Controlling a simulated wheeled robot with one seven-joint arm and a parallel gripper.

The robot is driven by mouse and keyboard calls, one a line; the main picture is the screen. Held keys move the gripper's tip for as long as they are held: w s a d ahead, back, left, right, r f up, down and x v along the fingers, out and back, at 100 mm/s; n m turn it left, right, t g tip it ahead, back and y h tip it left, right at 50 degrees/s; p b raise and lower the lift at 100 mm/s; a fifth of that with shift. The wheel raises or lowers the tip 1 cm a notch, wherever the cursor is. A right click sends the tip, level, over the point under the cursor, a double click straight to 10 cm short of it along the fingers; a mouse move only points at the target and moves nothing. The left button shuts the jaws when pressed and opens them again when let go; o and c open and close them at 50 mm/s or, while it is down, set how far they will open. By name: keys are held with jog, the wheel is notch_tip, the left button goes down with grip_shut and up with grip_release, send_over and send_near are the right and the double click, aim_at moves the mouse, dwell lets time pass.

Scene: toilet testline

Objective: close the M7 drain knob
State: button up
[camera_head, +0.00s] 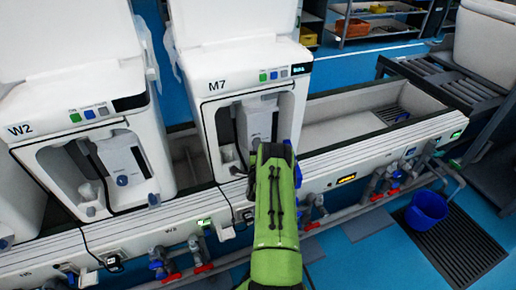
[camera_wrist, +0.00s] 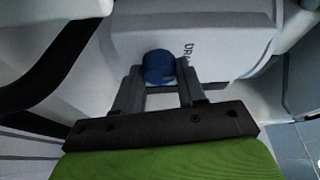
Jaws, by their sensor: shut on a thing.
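The M7 unit (camera_head: 238,85) is a white machine in the middle of the head view, with an open recess in its front. My green arm reaches up to this recess, and my gripper (camera_head: 272,150) covers its lower right part. In the wrist view, the blue drain knob (camera_wrist: 159,67) sits on a white housing (camera_wrist: 205,35) with partly visible lettering that starts "DRA". My gripper (camera_wrist: 160,75) has its two grey fingers at either side of the knob and is shut on it. The knob is hidden behind my gripper in the head view.
The W2 unit (camera_head: 75,110) stands to the left, with its own blue knob (camera_head: 122,180). A black hose (camera_wrist: 40,70) runs at the left of the wrist view. Pipes with red and blue valves (camera_head: 203,268) run below the bench. A blue bucket (camera_head: 427,209) stands at the right.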

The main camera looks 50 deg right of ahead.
dwell(0.4)
jog(key=o, duration=1.1)
jog(key=p+v, duration=1.5)
jog(key=p, duration=0.1)
jog(key=shift+s+a+p, duration=0.2)
jog(key=shift+a+p, duration=0.1)
jog(key=shift+p, duration=0.05)
jog(key=shift+a, duration=0.1)
